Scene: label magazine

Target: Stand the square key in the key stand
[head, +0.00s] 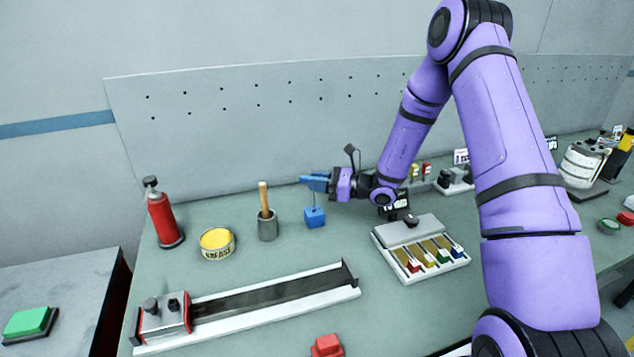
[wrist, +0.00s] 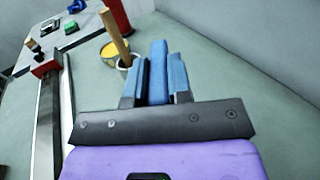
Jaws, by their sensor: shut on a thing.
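My gripper (head: 318,184) reaches in from the right above the bench and is shut on the blue handle of the square key. In the wrist view the handle (wrist: 158,65) is a blue bar squeezed between the two bluish fingers (wrist: 158,85). In the head view a thin upright shaft (head: 313,199) runs down from the fingers to a small blue block (head: 315,217), which looks like the key stand, on the bench. The shaft meets the block's top; I cannot tell how deep it sits. The wrist view does not show the block.
A grey cup (head: 267,228) with a wooden handle and a yellow tin (head: 217,243) stand left of the block. A red bottle (head: 162,215) is farther left. A long rail (head: 260,300) lies in front, and a tray of coloured pieces (head: 421,250) is to the right.

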